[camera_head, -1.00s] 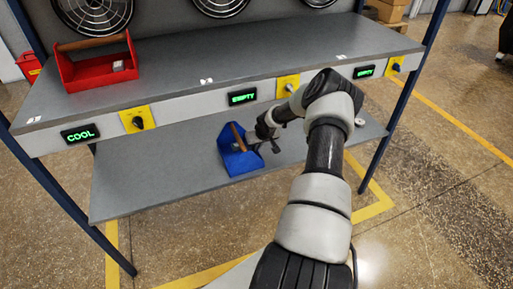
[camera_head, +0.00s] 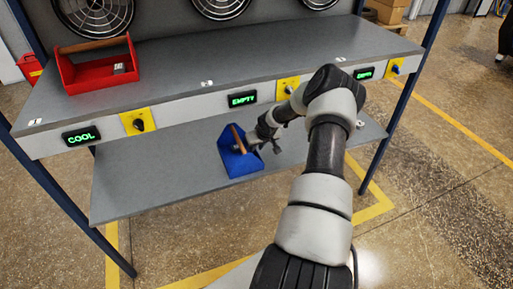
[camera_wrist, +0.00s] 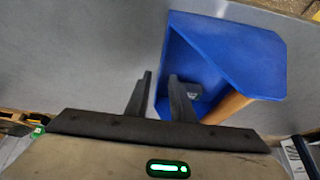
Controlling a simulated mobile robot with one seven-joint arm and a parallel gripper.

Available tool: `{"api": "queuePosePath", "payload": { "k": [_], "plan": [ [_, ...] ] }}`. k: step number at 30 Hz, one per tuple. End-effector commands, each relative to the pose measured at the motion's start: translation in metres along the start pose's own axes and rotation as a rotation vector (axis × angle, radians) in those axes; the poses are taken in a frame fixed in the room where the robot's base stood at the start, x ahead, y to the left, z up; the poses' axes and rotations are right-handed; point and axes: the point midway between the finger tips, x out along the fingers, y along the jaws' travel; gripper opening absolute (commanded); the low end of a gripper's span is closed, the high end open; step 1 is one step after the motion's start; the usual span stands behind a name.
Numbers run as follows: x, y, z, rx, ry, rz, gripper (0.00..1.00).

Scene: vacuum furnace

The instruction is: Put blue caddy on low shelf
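The blue caddy (camera_head: 243,166) with its brown handle (camera_head: 239,139) sits on the low shelf (camera_head: 160,170), near the middle of its length. It also shows large in the wrist view (camera_wrist: 250,55), with its handle (camera_wrist: 228,106) to the right of my fingers. My gripper (camera_wrist: 160,85) is open, with a clear gap between its two fingers. The right finger overlaps the caddy's near left part; I cannot tell whether it touches. The handle is not between the fingers. A small grey piece (camera_wrist: 193,91) shows by the right finger.
The upper bench (camera_head: 200,75) overhangs the low shelf and carries a red caddy (camera_head: 97,70) at left. Its front edge has lit displays and yellow switch plates (camera_head: 138,122). Blue posts (camera_head: 395,120) stand at the ends. The low shelf left of the caddy is clear.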

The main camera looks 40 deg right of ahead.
Motion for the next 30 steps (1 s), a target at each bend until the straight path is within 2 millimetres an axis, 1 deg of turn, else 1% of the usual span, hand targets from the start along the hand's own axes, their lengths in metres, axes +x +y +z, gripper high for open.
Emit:
{"api": "queuePosePath", "payload": {
  "k": [1, 6, 9, 13, 18, 30],
  "plan": [
    [-0.014, 0.001, -0.003, -0.001, 0.001, 0.002, 0.22],
    [-0.052, 0.001, -0.002, -0.001, 0.001, 0.003, 0.22],
    [-0.072, 0.001, -0.002, 0.000, 0.001, 0.002, 0.22],
    [-0.091, 0.002, -0.002, 0.001, 0.001, 0.002, 0.22],
    [-0.104, 0.001, 0.000, 0.002, 0.000, 0.001, 0.22],
    [-0.106, 0.002, 0.000, -0.002, -0.002, 0.005, 0.22]
  ]
}}
